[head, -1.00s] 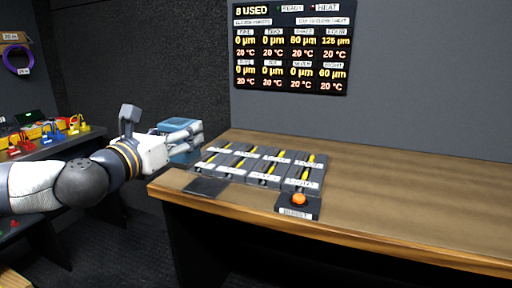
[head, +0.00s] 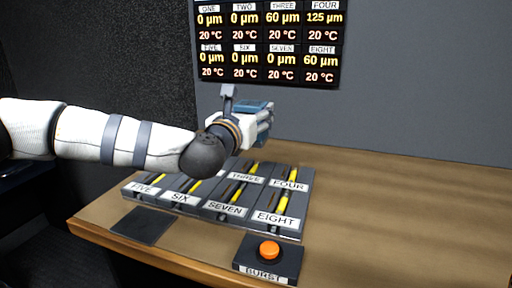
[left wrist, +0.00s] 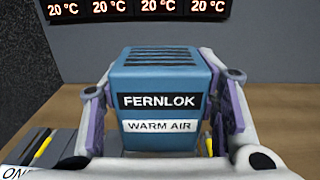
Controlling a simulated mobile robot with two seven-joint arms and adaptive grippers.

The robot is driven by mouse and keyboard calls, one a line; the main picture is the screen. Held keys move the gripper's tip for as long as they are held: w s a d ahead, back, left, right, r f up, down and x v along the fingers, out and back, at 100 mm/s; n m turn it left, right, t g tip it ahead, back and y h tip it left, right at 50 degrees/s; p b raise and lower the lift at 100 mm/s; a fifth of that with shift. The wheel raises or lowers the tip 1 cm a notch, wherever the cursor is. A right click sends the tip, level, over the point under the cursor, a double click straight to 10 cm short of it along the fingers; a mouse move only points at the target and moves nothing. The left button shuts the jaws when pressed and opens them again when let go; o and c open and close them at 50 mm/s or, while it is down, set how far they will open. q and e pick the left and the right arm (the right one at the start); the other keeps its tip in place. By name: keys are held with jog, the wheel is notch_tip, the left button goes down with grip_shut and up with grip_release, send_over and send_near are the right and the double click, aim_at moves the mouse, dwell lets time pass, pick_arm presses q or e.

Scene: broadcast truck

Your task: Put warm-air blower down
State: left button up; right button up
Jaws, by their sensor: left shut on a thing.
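The warm-air blower (left wrist: 160,95) is a blue box with a slotted top and labels reading FERNLOK and WARM AIR. My left gripper (left wrist: 165,120) is shut on it, one finger at each side, in the left wrist view. In the head view my left gripper (head: 262,128) holds the blower (head: 254,105) over the back of the labelled slot block (head: 230,200), partly hidden by the gripper. A gap between the blower and the table cannot be made out. My right gripper is not in view.
The wooden table (head: 400,200) is clear to the right of the block. An orange BURST button (head: 269,249) and a dark flat pad (head: 144,224) lie near the front edge. A readout board (head: 268,42) hangs on the wall behind.

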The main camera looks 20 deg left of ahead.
pick_arm(q)
jog(key=w+f, duration=0.1)
jog(key=f, duration=0.2)
jog(key=w+f, duration=0.2)
jog(key=f, duration=0.1)
jog(key=w+a+f+b, duration=0.1)
jog(key=w+f, duration=0.1)
jog(key=f, duration=0.1)
jog(key=shift+w+f, duration=0.1)
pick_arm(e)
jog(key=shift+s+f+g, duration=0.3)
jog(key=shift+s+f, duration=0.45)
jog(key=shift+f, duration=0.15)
pick_arm(q)
jog(key=shift+f, duration=0.15)
jog(key=o, duration=1.5)
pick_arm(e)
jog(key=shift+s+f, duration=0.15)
